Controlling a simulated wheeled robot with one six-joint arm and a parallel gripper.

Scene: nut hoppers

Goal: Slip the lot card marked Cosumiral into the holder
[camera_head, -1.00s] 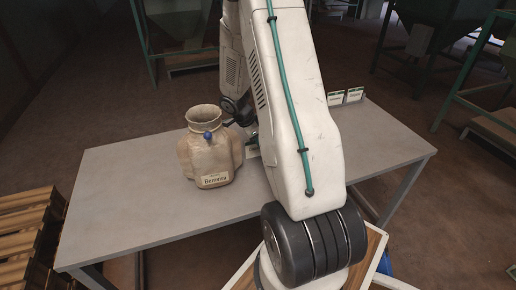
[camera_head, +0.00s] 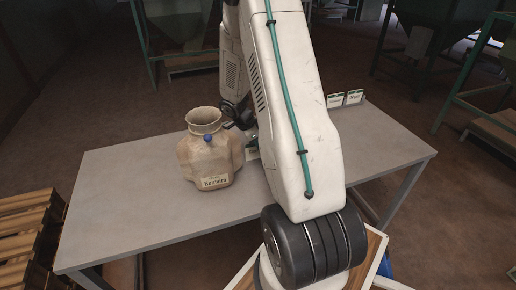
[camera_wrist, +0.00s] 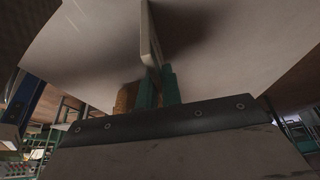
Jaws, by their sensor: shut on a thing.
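My gripper shows in the wrist view (camera_wrist: 160,88) with its green fingers shut on a thin pale piece seen edge-on, which looks like a card (camera_wrist: 150,35). Its print cannot be read. In the head view my arm mostly hides the gripper. A small pale green and white card (camera_head: 252,147) shows beside the arm, just right of the jar, low over the table. Two upright cards (camera_head: 334,100) and (camera_head: 354,97) stand at the table's back edge; their names are too small to read. I cannot make out the holder clearly.
A beige bulging jar (camera_head: 207,163) with an open neck, a blue knob and a label stands on the grey table (camera_head: 120,205), close left of my arm. Wooden pallets (camera_head: 30,230) lie at left; green hopper frames stand behind.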

